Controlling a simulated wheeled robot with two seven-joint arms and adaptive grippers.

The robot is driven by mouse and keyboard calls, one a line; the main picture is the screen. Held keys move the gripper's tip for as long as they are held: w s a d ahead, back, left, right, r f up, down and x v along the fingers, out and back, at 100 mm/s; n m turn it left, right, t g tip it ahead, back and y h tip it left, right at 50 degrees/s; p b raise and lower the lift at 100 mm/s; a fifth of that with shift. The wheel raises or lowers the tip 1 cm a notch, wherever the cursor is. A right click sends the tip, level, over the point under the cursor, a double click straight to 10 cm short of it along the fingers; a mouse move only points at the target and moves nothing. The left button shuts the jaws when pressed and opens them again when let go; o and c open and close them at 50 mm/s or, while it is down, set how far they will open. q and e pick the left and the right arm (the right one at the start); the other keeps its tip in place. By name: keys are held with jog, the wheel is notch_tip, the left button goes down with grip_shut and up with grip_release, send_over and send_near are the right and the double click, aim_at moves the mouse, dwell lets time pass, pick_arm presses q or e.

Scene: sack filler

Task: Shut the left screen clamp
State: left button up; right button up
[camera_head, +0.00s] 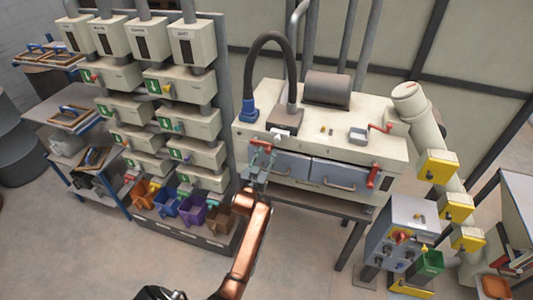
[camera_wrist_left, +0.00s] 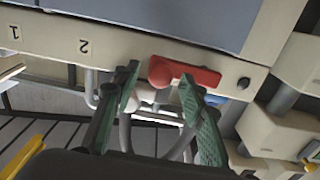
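The left screen clamp (camera_wrist_left: 205,76) shows in the left wrist view as a red lever with a rounded end, on the cream machine front beside the grey-blue screen panel. My left gripper (camera_head: 259,160) is at the left end of the machine front. In the left wrist view its green-padded fingers (camera_wrist_left: 160,74) are apart, with the lever's rounded end between the tips. I cannot tell whether they touch it. My right gripper is not in view.
The cream machine (camera_head: 340,135) has two grey-blue screen panels and a red handle (camera_head: 372,175) at its right end. Left stands a dispenser rack (camera_head: 175,120) with coloured bins below. A grey control box (camera_head: 395,235) stands at the right. Open floor lies in front.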

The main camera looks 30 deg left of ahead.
pick_arm(q)
jog(key=shift+w, duration=0.25)
jog(key=shift+c, duration=0.7)
grip_shut()
